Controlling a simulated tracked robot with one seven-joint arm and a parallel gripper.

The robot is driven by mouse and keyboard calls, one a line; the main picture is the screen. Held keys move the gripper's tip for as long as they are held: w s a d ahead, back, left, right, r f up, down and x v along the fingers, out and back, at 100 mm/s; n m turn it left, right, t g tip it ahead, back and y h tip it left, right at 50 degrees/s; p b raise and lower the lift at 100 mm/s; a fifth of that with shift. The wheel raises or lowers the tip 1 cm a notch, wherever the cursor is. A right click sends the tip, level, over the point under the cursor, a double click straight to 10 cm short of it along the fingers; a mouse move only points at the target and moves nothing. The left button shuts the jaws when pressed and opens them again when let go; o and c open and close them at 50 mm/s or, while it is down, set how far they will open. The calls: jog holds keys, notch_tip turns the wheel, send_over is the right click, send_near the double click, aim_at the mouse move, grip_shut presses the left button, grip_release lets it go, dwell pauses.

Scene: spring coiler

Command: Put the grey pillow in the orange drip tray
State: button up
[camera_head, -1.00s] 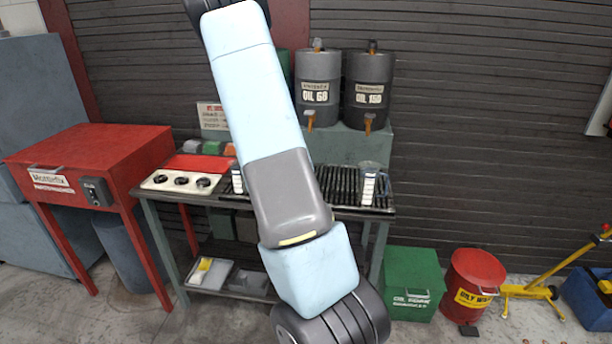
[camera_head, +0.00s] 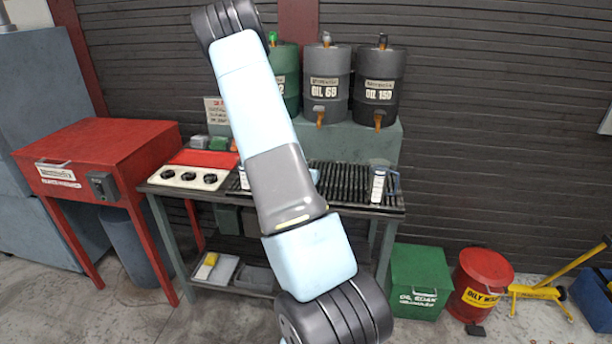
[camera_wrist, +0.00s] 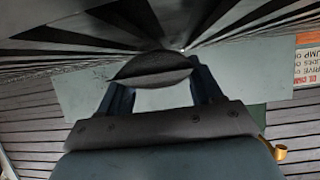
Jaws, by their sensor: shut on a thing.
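In the wrist view, my gripper (camera_wrist: 160,90) is shut on a dark grey, cushion-shaped thing (camera_wrist: 153,68), apparently the grey pillow. It sits between the two fingertips, close to dark slats at the top of the picture; I cannot tell if it touches them. In the head view my gripper is hidden, with my arm crossing the middle of the picture. A small orange-red item (camera_head: 234,146) at the bench's back is partly covered by my arm.
A slatted bench top (camera_head: 345,182) carries a white jug (camera_head: 378,185) at right and a panel with black knobs (camera_head: 188,177) at left. Oil drums (camera_head: 325,85) stand behind. A red cabinet (camera_head: 95,150) is left; a green box (camera_head: 420,280) and red bin (camera_head: 480,280) are right.

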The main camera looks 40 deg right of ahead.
jog(key=o, duration=1.1)
jog(key=shift+c, duration=0.2)
